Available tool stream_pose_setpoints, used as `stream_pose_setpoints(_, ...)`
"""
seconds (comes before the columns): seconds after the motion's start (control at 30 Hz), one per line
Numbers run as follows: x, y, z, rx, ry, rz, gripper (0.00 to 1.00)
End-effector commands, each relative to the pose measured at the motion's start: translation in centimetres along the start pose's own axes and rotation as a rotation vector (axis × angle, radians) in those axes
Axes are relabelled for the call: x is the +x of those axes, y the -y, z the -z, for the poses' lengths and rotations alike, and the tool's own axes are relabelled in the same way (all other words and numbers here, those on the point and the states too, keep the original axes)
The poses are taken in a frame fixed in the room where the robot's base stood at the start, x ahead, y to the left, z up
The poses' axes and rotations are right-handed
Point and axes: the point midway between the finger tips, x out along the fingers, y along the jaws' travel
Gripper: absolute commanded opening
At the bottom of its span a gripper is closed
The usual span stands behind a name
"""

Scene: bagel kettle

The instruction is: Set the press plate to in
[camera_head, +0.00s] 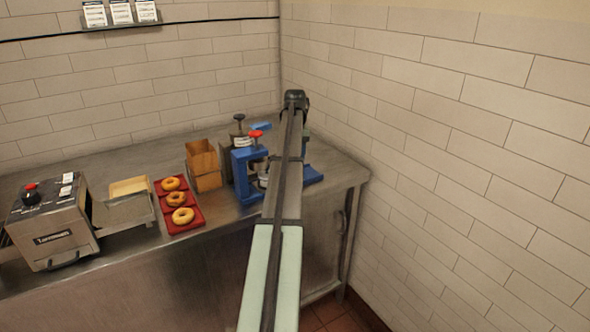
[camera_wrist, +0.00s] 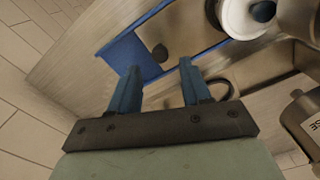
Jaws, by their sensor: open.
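The blue press (camera_head: 243,172) stands on the steel counter near its right end, partly hidden behind my arm. Its blue base shows right of the arm. Contact is not visible. In the head view my arm hides the gripper.
A white round part (camera_wrist: 238,20) and a labelled metal container (camera_wrist: 302,118) lie to the right in the wrist view. A wooden box (camera_head: 203,165), a red tray (camera_head: 184,228) with bagels and a toaster (camera_head: 50,225) stand left of the press. A tiled wall (camera_head: 450,150) is at right.

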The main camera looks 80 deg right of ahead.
Motion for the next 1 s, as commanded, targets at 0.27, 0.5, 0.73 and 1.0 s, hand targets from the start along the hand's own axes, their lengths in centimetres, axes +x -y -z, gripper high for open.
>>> stream_pose_setpoints(0.27, 4.3, 0.0, -0.1, 0.001, 0.001, 0.000, 0.48)
stream_pose_setpoints(0.5, 5.9, 0.0, 0.0, 0.001, -0.001, 0.000, 0.48)
stream_pose_setpoints(0.73, 6.1, 0.0, 0.0, 0.001, -0.001, 0.000, 0.48)
stream_pose_setpoints(1.0, 6.1, 0.0, 0.0, 0.001, 0.000, 0.000, 0.32)
